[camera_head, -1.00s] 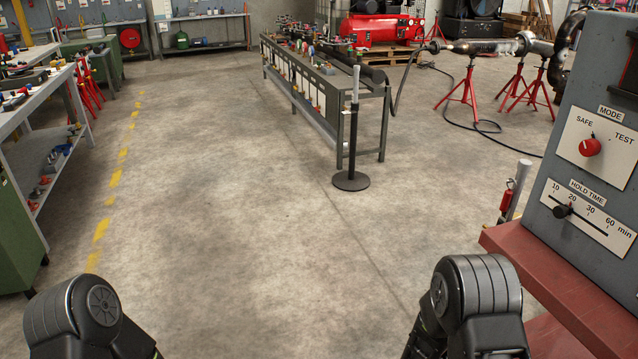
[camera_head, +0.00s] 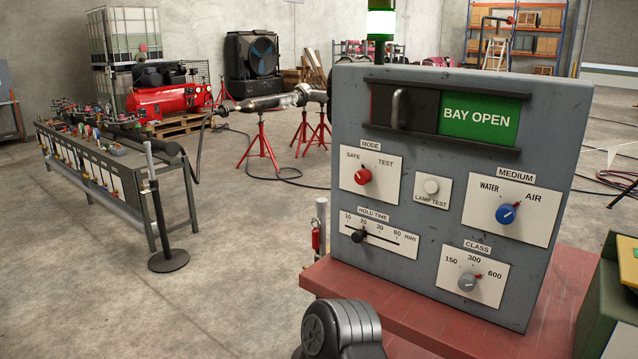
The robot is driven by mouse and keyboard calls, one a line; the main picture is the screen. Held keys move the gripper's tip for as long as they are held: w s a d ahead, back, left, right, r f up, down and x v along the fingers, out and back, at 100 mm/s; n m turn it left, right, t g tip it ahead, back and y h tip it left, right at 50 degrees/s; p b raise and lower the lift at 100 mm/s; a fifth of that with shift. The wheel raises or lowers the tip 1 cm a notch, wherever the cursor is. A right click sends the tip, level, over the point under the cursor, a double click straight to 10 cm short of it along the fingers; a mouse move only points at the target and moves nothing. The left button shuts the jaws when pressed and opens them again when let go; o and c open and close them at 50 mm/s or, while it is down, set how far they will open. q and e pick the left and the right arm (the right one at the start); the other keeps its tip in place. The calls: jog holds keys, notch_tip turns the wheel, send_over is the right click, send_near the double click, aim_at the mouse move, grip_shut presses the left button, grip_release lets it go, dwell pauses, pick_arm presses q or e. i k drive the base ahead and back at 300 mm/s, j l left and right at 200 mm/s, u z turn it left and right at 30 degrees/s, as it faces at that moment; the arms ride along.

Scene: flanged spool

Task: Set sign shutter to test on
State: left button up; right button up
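The sign shutter (camera_head: 405,108) is a dark sliding plate with a grey vertical handle (camera_head: 397,108), at the top of a grey control panel (camera_head: 345,95). It covers the left part of the sign slot. To its right a green sign (camera_head: 479,117) reads "BAY OPEN". A thin red strip shows at the slot's left end. The red MODE knob (camera_head: 363,177) sits below, its pointer toward SAFE. One black arm joint of mine shows at the bottom, left of the panel. Neither gripper shows.
The panel stands on a red bench (camera_head: 560,310). It also carries a blue MEDIUM knob (camera_head: 506,214), a CLASS knob (camera_head: 468,281), a HOLD TIME slider (camera_head: 358,236) and a LAMP TEST button (camera_head: 431,186). A black post (camera_head: 158,215) stands left.

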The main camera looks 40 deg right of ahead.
aim_at(396, 106)
jog(key=z, duration=1.8)
